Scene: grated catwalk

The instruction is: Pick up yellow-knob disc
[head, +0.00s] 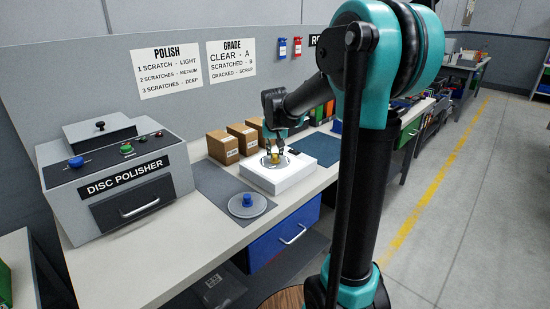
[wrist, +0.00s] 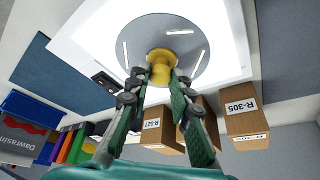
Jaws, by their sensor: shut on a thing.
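The yellow-knob disc (wrist: 184,29) is a grey round disc with thin white streaks and a yellow knob (wrist: 161,62) at its middle. It is over the lit white light box (wrist: 85,48) on the bench; I cannot tell whether it touches the box. My gripper (wrist: 162,76) is shut on the yellow knob, with one finger on each side. In the head view my gripper (head: 275,148) comes down onto the disc at the light box (head: 272,183), and the fingers partly hide the knob.
A blue-knob disc (head: 247,205) lies on a grey mat left of the light box. The disc polisher (head: 120,175) stands further left. Several cardboard boxes (head: 222,148) stand behind the light box. A dark blue mat (head: 318,149) lies to its right.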

